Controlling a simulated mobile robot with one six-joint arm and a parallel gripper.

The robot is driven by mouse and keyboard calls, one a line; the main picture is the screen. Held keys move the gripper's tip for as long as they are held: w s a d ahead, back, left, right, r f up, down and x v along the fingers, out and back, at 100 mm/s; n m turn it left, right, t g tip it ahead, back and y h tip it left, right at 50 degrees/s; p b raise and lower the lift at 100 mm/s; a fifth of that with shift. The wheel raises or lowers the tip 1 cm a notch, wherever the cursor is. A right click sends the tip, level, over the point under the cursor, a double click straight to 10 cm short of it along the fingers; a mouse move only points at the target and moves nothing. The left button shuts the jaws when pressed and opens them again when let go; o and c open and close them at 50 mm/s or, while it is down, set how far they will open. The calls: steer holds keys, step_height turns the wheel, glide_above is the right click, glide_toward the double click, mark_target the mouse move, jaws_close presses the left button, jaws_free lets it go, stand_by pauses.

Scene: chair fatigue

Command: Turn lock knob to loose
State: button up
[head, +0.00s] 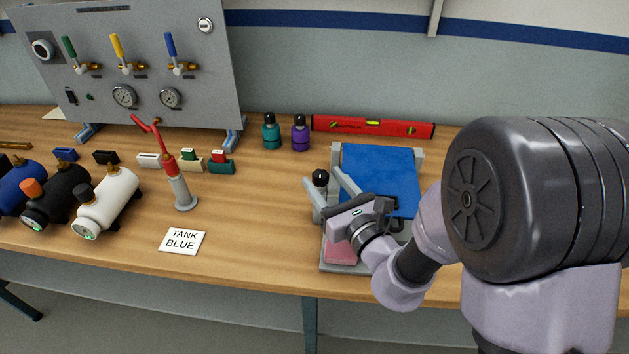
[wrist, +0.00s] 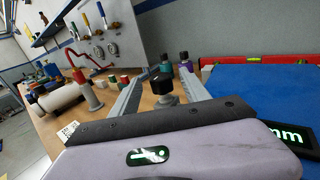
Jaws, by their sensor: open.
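The lock knob (head: 320,178) has a black top and stands at the left side of the fixture with the blue pad (head: 378,170). In the wrist view the knob (wrist: 160,82) sits upright on a grey base, between my two fingers. My gripper (head: 328,196) is open, with one finger on each side of the knob. In the wrist view its fingers (wrist: 162,90) reach past the knob's sides, and I cannot tell whether either touches it. The knob's lower part is partly hidden by the gripper body. The blue pad (wrist: 262,98) lies to the right in the wrist view.
A red level (head: 373,127) lies behind the fixture. Teal (head: 271,133) and purple (head: 300,134) bottles stand behind it to the left. A red-handled pump (head: 180,180), a tank label card (head: 182,241), several tanks and a valve panel (head: 130,60) are further left. Open tabletop lies between pump and fixture.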

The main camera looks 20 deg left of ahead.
mark_target(316, 170)
steer(key=x, duration=0.5)
steer(key=shift+w+a, duration=0.1)
steer(key=shift+w, duration=0.05)
steer(key=shift+c, duration=0.2)
jaws_close()
